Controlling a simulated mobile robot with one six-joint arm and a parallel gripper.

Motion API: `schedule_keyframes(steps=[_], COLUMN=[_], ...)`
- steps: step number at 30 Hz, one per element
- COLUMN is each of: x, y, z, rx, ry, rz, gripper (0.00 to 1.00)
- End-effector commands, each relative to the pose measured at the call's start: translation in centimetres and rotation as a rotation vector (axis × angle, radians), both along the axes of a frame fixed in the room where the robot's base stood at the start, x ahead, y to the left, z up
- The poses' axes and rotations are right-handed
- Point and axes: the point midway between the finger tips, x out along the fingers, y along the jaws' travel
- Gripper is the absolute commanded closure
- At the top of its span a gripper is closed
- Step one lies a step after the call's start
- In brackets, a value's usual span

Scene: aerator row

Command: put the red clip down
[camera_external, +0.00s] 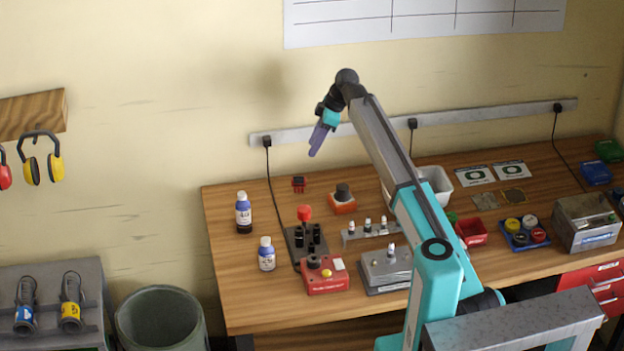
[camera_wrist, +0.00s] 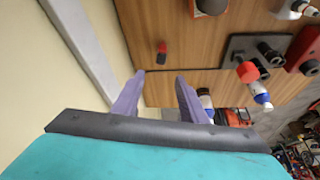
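The red clip (camera_external: 298,184), small and red with dark parts, lies on the wooden workbench (camera_external: 240,215) near its back left edge. In the wrist view the clip (camera_wrist: 161,50) shows on the wood beyond the fingertips, apart from them. My gripper (camera_external: 316,147) is raised above the back of the bench, close to the wall, with its purple fingers pointing down. In the wrist view my gripper (camera_wrist: 159,77) has its two fingers spread, with nothing between them.
An orange block with a dark knob (camera_external: 342,200) stands right of the clip. A black stand with a red-topped part (camera_external: 305,232) is in front. Two bottles (camera_external: 243,213) (camera_external: 266,254) stand at the left. A cable (camera_external: 268,180) hangs left of the clip.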

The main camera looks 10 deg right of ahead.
Motion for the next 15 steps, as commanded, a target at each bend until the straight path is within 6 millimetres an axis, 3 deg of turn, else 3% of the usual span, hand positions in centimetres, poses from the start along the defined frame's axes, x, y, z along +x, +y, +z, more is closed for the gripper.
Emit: schedule_keyframes(steps=[4, 15], x=[-0.04, 0.03], y=[-0.01, 0.01], z=[-1.33, -1.52], rx=[-0.001, -0.001], ry=[-0.001, -0.002], rz=[0.000, 0.000], gripper=[0.61, 0.61])
